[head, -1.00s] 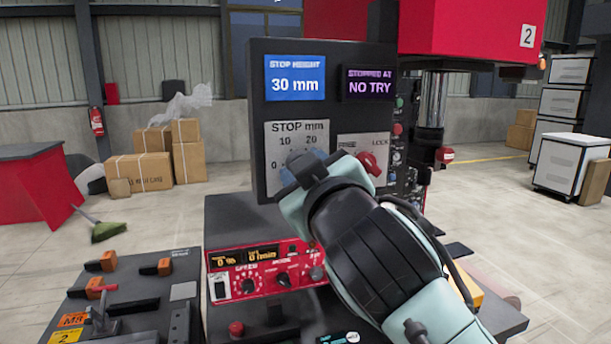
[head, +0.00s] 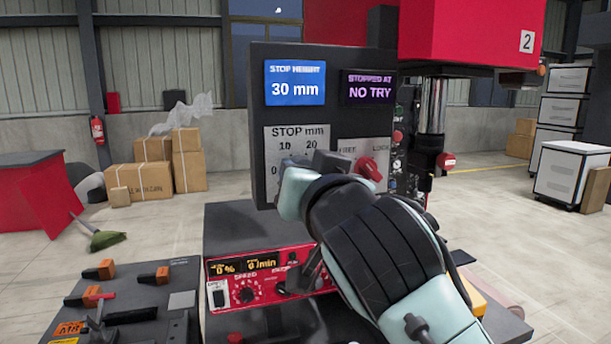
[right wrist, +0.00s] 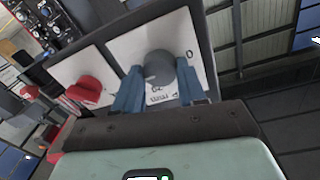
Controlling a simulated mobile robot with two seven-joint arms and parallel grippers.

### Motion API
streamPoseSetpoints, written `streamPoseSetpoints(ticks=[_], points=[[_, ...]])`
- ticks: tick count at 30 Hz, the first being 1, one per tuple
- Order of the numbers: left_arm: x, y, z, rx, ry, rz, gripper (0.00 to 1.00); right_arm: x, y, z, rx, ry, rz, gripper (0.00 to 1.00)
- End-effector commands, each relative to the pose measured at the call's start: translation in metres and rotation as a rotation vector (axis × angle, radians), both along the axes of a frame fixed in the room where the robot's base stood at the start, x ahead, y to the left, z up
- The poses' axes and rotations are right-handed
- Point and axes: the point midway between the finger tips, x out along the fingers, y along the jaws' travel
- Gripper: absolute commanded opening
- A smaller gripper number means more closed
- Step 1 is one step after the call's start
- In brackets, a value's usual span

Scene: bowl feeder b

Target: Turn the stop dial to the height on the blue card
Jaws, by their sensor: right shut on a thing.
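The blue card (head: 295,83) on the dark upright panel (head: 262,190) reads STOP HEIGHT 30 mm. Below it is the pale STOP mm plate (head: 297,132), with 10 and 20 legible and a 0 at the left. My right gripper (head: 312,162) is in front of this plate and hides the stop dial in the head view. In the right wrist view the round grey stop dial (right wrist: 160,65) sits between the blue fingers, which are shut on it. The dial's pointer setting cannot be read. The purple display (head: 369,87) reads STOPPED AT NO TRY. My left gripper is not in view.
A red lock knob (head: 370,168) sits just right of the dial on a plate marked LOCK. A red control box (head: 268,277) with knobs stands below the panel. A dark tool board (head: 135,292) lies at the lower left.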

Motion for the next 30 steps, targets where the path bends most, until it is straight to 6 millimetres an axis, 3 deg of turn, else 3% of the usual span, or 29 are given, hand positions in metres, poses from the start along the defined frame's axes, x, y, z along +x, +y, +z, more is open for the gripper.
streamPoseSetpoints(ticks=[20,21,22,30], points=[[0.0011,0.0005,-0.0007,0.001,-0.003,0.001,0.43,0.0001,-0.0001,-0.0002,0.057,0.019,0.0,0.1],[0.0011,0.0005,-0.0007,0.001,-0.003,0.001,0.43,0.0001,-0.0001,-0.0002,0.057,0.019,0.0,0.53],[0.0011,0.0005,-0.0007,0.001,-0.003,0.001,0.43,0.0001,-0.0001,-0.0002,0.056,0.019,0.0,0.63],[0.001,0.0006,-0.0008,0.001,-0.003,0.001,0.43,0.0,-0.0002,0.0,0.055,0.019,0.0,0.66]])
